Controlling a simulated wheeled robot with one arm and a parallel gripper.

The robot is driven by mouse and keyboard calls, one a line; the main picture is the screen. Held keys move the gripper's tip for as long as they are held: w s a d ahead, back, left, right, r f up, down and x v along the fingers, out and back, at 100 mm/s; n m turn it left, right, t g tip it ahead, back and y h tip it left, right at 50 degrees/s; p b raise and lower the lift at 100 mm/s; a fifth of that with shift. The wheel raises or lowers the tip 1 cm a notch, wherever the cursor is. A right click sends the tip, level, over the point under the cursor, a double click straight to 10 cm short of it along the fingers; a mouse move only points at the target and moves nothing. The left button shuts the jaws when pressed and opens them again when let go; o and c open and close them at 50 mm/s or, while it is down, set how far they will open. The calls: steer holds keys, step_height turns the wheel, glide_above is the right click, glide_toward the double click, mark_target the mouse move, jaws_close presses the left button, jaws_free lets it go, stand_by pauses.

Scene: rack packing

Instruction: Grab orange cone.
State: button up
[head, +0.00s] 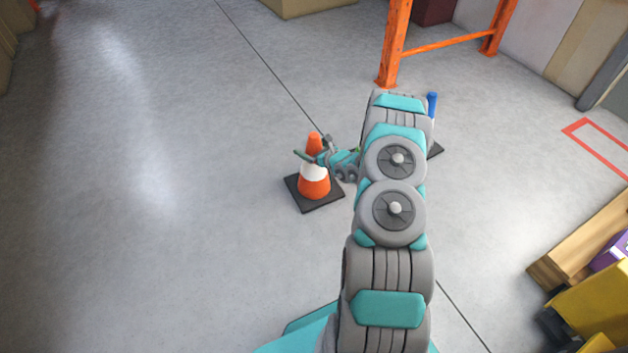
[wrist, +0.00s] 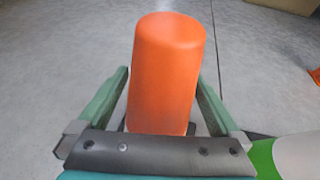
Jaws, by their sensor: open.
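The orange cone (head: 314,184) has a white band and a black square base, and stands upright on the grey floor. In the wrist view its orange top (wrist: 167,75) rises between the two fingers of my gripper (wrist: 163,90). The fingers are open, one on each side of the cone, with a narrow gap visible beside it. In the head view my gripper (head: 311,153) is at the cone's upper part from the right. The fingers hide part of the cone's upper section.
An orange rack frame (head: 393,45) stands on the floor behind my arm. A blue-topped object (head: 432,104) is partly hidden behind my arm. A wooden pallet (head: 575,245) and yellow item (head: 600,300) are at the lower right. The floor to the left is clear.

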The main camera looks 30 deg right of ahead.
steer(key=shift+w, duration=0.15)
jaws_close()
stand_by(0.8)
